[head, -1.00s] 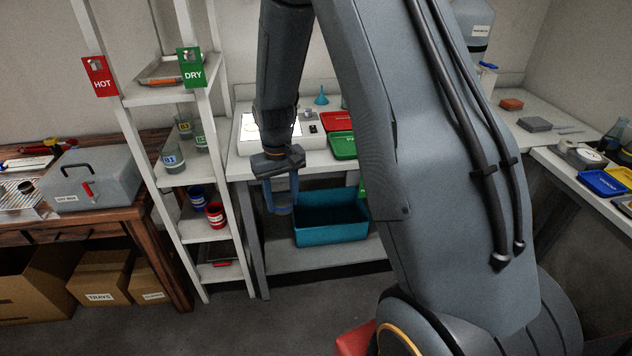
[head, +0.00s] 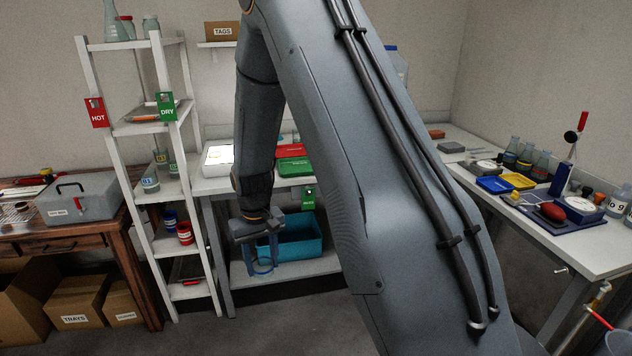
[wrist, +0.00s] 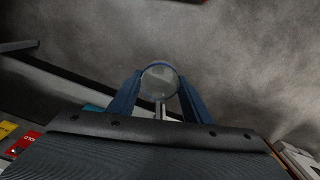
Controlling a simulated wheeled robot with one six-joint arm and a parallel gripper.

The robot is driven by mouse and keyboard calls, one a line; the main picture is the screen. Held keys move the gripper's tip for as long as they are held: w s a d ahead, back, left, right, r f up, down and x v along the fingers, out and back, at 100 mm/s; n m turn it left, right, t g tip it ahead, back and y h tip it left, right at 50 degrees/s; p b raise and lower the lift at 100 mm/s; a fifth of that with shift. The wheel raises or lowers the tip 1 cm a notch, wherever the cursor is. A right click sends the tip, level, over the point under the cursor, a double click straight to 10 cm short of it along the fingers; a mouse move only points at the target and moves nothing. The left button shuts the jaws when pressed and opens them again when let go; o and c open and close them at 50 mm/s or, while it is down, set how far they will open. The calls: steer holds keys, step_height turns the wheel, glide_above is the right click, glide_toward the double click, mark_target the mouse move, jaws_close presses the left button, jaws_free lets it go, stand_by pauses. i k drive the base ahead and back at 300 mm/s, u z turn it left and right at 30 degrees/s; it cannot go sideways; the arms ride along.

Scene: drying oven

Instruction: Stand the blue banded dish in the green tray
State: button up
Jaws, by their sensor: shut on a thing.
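My gripper (head: 262,259) points down in front of the left end of the teal bin, below the bench top. Its blue fingers are shut on a small clear round dish with a blue rim band (head: 263,267). In the wrist view the dish (wrist: 160,82) sits between the two fingertips (wrist: 160,88), its round face towards the camera. The green tray (head: 294,168) lies on the back bench, in front of a red tray, higher than my gripper and to its right. My arm hides part of the bench to the right of it.
The teal bin (head: 295,241) stands on the lower shelf behind my gripper. The red tray (head: 291,151) and a white lit device (head: 218,156) are on the bench. A white rack (head: 160,187) with cups and beakers stands left. A green sign (head: 308,198) hangs at the bench front.

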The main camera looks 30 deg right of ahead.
mark_target(302, 169)
steer(key=z, duration=0.85)
steer(key=i, duration=1.25)
steer(key=u, duration=0.3)
